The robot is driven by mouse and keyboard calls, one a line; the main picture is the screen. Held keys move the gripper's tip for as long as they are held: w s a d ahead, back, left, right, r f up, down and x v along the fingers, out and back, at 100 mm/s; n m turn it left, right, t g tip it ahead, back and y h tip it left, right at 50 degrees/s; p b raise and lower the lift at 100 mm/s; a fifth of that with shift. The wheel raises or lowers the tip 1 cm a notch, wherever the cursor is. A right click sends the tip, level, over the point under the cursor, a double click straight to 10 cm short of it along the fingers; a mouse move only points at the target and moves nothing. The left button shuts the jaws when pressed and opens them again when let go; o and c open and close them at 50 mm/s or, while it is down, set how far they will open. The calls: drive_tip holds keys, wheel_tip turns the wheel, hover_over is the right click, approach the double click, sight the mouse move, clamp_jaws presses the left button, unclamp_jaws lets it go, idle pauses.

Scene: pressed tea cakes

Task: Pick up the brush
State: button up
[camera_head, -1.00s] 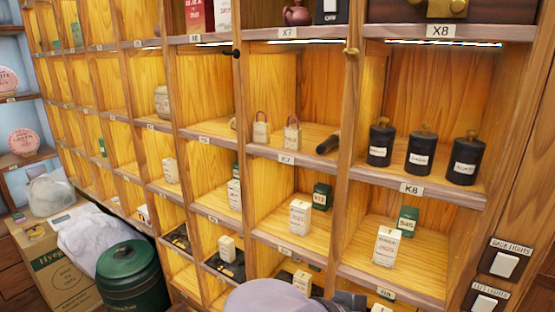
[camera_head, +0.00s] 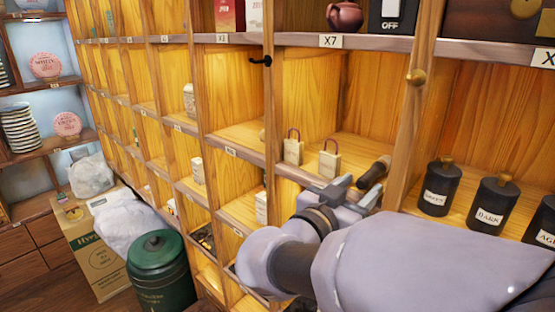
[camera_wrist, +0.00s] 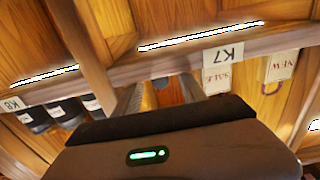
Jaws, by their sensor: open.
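A dark rod-like thing (camera_head: 373,172), which looks like the brush, lies in the K7 compartment at its right side, its end near the shelf's front edge. Its far part is hard to make out. My gripper (camera_head: 355,191) is open, in front of the shelf edge, just below and a little left of the rod's near end. In the wrist view the gripper's fingers (camera_wrist: 166,92) point at the shelf edge by the K7 label (camera_wrist: 223,53). The view is upside down there, and I cannot tell whether the brush is between the fingers.
Two small tagged bags (camera_head: 293,150) stand left of the rod in the same compartment. An upright post (camera_head: 413,120) divides it from black canisters (camera_head: 440,189) on the right. A green bin (camera_head: 158,270) and a cardboard box (camera_head: 97,255) stand on the floor at left.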

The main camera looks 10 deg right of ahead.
sight(371, 175)
drive_tip(key=x, duration=0.6)
drive_tip(key=shift+w, duration=0.1)
drive_tip(key=shift+c, duration=0.9)
clamp_jaws()
drive_tip(key=shift+r, duration=0.15)
